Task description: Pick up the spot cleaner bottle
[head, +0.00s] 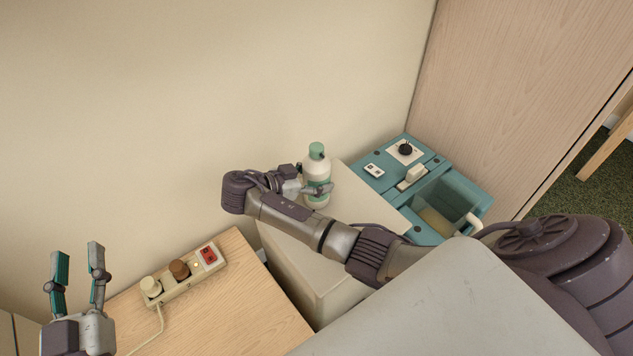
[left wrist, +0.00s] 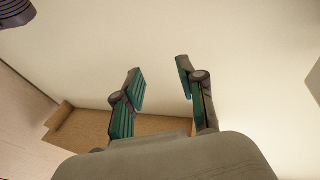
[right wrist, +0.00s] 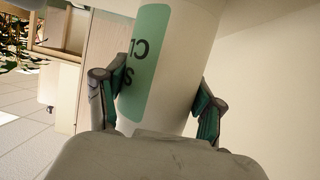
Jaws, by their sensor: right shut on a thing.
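The spot cleaner bottle (head: 315,169) is white with a green cap and a green label. It stands about upright at the near wall side of a pale box-shaped stand in the head view. My right gripper (head: 318,188) is shut on its lower body. In the right wrist view the bottle (right wrist: 170,65) fills the space between the two fingers (right wrist: 160,95), with the label facing the camera. I cannot tell whether its base touches the stand. My left gripper (head: 76,268) is open and empty at the lower left; it also shows open in the left wrist view (left wrist: 160,85).
A teal machine (head: 405,165) with a knob and an open tank stands right of the pale stand (head: 300,262). A power strip (head: 185,275) with plugs lies on the wooden surface (head: 240,300) at lower left. A wooden panel (head: 510,90) rises at the right.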

